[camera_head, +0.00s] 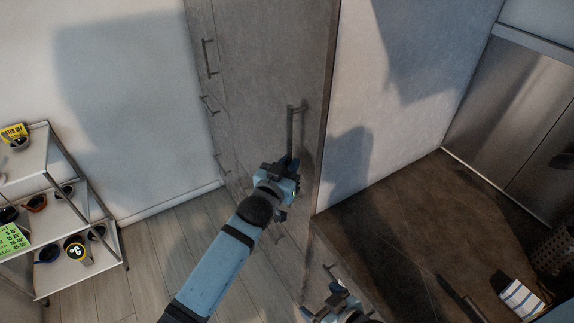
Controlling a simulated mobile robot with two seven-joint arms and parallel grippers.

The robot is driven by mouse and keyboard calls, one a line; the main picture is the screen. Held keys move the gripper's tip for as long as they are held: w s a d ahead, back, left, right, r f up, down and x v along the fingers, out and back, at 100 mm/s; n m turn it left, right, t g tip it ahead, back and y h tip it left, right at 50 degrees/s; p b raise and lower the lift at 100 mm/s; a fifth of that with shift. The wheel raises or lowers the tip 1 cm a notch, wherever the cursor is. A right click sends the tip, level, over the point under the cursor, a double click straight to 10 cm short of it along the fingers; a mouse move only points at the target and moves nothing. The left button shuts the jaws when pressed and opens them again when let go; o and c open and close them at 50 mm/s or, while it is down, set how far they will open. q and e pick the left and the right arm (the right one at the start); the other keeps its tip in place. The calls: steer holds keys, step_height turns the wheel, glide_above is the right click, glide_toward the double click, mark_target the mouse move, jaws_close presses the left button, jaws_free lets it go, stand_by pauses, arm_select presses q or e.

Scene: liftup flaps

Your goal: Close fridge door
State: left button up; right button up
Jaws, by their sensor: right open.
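A tall grey-brown door panel (265,60), seemingly the fridge door, stands upright in the middle of the head view. A vertical bar handle (290,130) is on it. I cannot tell how far the door stands open. My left gripper (288,166) is in front of the panel, at the lower end of the handle. Its fingers are dark and small, and I cannot tell whether they are open or touch the handle. My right gripper (336,291) is low at the bottom edge, open, beside the dark counter and apart from the handle.
A dark brown counter (400,235) lies to the right, with a striped cloth (520,299) and a woven basket (555,250). More handles (208,58) show left of the door panel. A shelf rack (75,235) with cups stands far left. Wooden floor (165,250) lies between.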

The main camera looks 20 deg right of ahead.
arm_select(q)
steer(key=o, duration=0.4)
steer(key=shift+s+d+r, duration=0.15)
steer(key=shift+d, duration=0.35)
steer(key=shift+a, duration=0.1)
steer(key=b+v, duration=0.1)
steer(key=v, duration=1.2)
steer(key=shift+s+a, duration=0.15)
steer(key=shift+a, duration=0.2)
